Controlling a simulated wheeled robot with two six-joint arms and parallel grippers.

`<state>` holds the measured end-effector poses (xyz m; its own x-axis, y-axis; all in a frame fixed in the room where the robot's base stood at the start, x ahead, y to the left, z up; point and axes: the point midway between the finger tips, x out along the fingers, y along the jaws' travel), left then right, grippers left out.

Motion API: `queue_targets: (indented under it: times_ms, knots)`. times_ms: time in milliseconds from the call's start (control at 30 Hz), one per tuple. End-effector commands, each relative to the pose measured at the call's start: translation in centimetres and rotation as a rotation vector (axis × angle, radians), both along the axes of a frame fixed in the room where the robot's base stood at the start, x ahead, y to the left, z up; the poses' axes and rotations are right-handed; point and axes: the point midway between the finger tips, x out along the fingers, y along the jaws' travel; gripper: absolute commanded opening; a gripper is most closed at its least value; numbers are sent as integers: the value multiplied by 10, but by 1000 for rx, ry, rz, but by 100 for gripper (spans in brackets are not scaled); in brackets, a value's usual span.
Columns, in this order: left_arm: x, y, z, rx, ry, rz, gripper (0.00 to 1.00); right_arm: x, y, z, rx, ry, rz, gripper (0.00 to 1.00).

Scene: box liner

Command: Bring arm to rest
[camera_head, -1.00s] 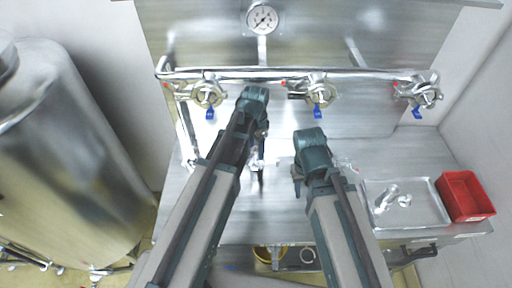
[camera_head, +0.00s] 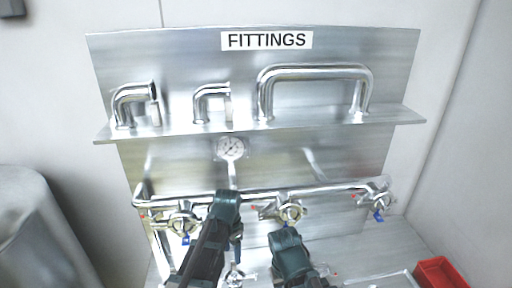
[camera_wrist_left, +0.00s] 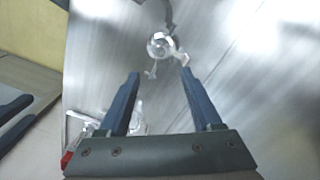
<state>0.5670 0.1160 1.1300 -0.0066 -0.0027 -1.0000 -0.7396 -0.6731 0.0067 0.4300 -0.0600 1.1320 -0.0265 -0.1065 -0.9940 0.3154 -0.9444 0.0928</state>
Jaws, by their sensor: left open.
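My left arm comes up from the bottom of the head view, and its dark green wrist stands in front of the pipe rail (camera_head: 255,193). My left gripper (camera_head: 237,255) hangs below that wrist. In the left wrist view my left gripper (camera_wrist_left: 160,74) is open, with its two blue fingers apart and nothing between them. A small shiny metal fitting (camera_wrist_left: 160,46) lies beyond the fingertips, apart from them. My right arm's wrist (camera_head: 290,255) shows at the bottom centre of the head view. Its jaws are too unclear to read.
A steel shelf marked FITTINGS holds two bent pipes (camera_head: 135,100) (camera_head: 212,98) and a wide U-shaped pipe (camera_head: 315,72). A red bin (camera_head: 440,272) stands at lower right. A steel tank (camera_head: 40,235) is at left.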

Motion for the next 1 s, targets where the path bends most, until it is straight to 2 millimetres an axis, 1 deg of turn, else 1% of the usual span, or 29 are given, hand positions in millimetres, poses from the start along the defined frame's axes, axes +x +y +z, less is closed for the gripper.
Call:
queue_targets:
  times_ms: [67, 167, 200, 300, 400, 500, 600, 700, 1000]
  knots:
    - [-11, -5, -14, 6, 3, 23, 66, 0, 0, -14, 0, 0, 1, 39]
    - [-33, -17, -39, 21, 7, 91, 66, 0, 0, -39, -1, 0, 2, 39]
    - [-45, -23, -51, 30, 8, 129, 66, 0, 0, -52, -1, 0, 3, 39]
    - [-74, -35, -79, 55, 10, 230, 66, 0, 0, -79, -1, -1, 6, 39]
    - [-98, -44, -101, 78, 6, 323, 66, 0, 0, -101, -1, -1, 8, 39]
    - [-117, -50, -117, 95, 0, 400, 66, 0, 0, -118, -2, -1, 10, 39]
    - [-130, -53, -126, 108, -4, 455, 66, 0, 0, -128, -2, -1, 12, 39]
    - [-136, -55, -130, 115, -8, 488, 66, 0, 0, -131, -2, -1, 12, 39]
    - [-137, -56, -129, 117, -10, 501, 66, 0, 0, -130, -2, -1, 12, 39]
